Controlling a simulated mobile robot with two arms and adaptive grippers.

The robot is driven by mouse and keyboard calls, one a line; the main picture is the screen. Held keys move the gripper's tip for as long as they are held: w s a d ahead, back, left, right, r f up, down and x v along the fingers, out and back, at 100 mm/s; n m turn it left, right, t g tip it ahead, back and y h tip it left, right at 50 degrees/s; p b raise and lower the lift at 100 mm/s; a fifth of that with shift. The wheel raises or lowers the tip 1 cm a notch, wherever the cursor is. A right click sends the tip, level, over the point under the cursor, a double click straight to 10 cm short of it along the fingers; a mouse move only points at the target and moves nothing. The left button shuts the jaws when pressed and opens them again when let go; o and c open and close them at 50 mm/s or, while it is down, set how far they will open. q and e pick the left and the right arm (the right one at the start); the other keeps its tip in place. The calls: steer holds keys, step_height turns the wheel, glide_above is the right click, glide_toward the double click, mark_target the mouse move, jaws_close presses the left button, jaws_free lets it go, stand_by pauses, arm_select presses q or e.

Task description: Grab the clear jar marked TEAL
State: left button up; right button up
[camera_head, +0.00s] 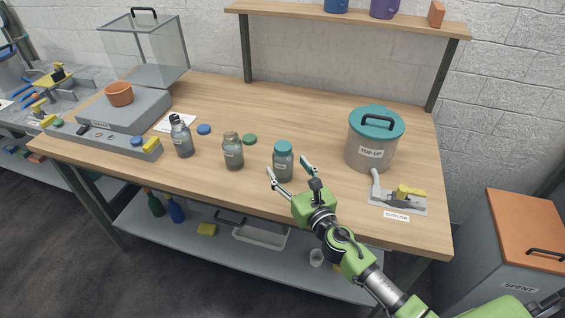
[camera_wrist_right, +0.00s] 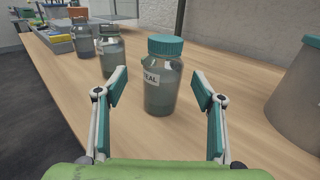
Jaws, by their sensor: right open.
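The clear jar marked TEAL (camera_wrist_right: 160,88) stands upright on the table with a teal lid on. It also shows in the head view (camera_head: 283,166), near the table's front edge. My right gripper (camera_head: 290,175) is open and empty, close in front of the jar. In the right wrist view, the fingers of my right gripper (camera_wrist_right: 159,92) are spread to either side of the jar in the picture, with gaps on both sides; they do not touch it. My left gripper is not in view.
Two lidless jars (camera_head: 233,154) (camera_head: 182,140) stand to the left, with a green lid (camera_head: 249,139) and a blue lid (camera_head: 204,129) behind them. A TOP-UP pot (camera_head: 360,152) and an outflow valve (camera_head: 403,195) stand to the right. The table (camera_head: 300,110) behind the TEAL jar is clear.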

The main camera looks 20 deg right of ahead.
mark_target(283, 157)
steer(key=shift+w+r, duration=0.2)
steer(key=shift+w, duration=0.5)
steer(key=w, duration=0.3)
steer(key=shift+w, duration=0.25)
steer(key=shift+w+a+f, duration=0.1)
steer(key=shift+w, duration=0.1)
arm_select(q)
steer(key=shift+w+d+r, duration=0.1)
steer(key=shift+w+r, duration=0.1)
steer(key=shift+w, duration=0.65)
arm_select(e)
steer(key=c, duration=1.5)
